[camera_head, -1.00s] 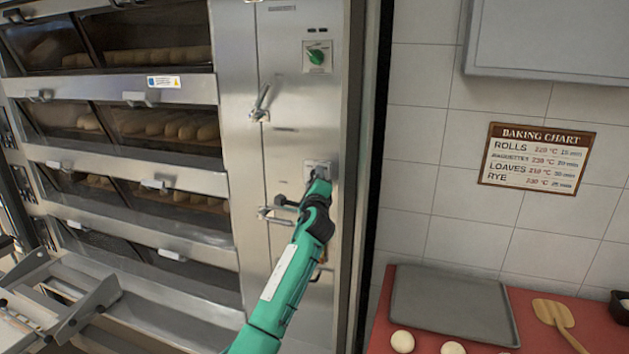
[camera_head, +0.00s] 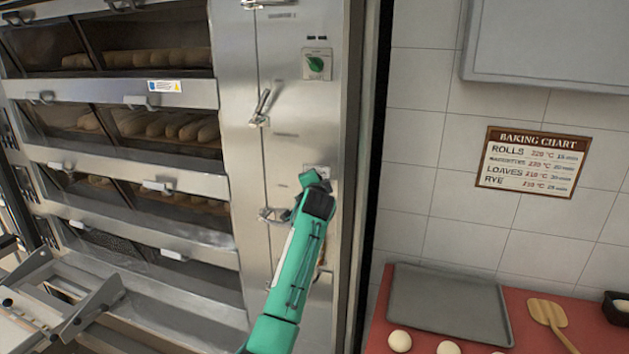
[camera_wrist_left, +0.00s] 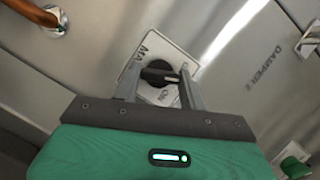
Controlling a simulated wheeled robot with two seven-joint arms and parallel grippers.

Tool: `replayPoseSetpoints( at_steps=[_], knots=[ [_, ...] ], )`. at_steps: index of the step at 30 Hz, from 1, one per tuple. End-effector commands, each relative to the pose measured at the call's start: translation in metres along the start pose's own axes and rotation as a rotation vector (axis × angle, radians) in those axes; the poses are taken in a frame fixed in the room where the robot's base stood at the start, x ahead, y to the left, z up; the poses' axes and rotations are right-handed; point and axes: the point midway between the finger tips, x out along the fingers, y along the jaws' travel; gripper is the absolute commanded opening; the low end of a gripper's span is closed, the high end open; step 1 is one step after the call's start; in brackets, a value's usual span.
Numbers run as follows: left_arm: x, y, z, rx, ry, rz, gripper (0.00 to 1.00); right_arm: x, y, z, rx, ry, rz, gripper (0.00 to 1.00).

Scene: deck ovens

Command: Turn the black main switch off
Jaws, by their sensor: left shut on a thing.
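The black main switch (camera_wrist_left: 156,74) is a round knob on a pale plate marked with letters, partly covered, that look like "MAIN" and "ON". My left gripper (camera_wrist_left: 158,80) is shut on the knob, one finger on each side of it. In the head view the plate (camera_head: 317,171) shows just above my left gripper (camera_head: 313,183), which hides the knob. I cannot tell the knob's exact setting. My right gripper is in neither view.
A green rotary switch (camera_head: 316,65) sits higher on the steel panel. A lever handle (camera_head: 261,108) and a lower handle (camera_head: 272,215) are left of my arm. Deck ovens with bread stand left. A red table (camera_head: 540,335) with a tray (camera_head: 450,303) is right.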

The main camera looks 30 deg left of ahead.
Motion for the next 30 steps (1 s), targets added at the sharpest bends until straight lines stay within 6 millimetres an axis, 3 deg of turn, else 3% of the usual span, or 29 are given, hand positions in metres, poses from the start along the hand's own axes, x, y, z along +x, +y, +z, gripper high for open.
replayPoseSetpoints(
  at_steps=[12,30],
  knots=[
    [0.0,-0.001,0.001,-0.254,-0.003,0.109,0.19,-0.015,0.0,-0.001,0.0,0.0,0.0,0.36],
    [0.001,0.001,0.002,-0.332,-0.003,0.142,0.19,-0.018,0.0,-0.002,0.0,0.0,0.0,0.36]
  ],
)
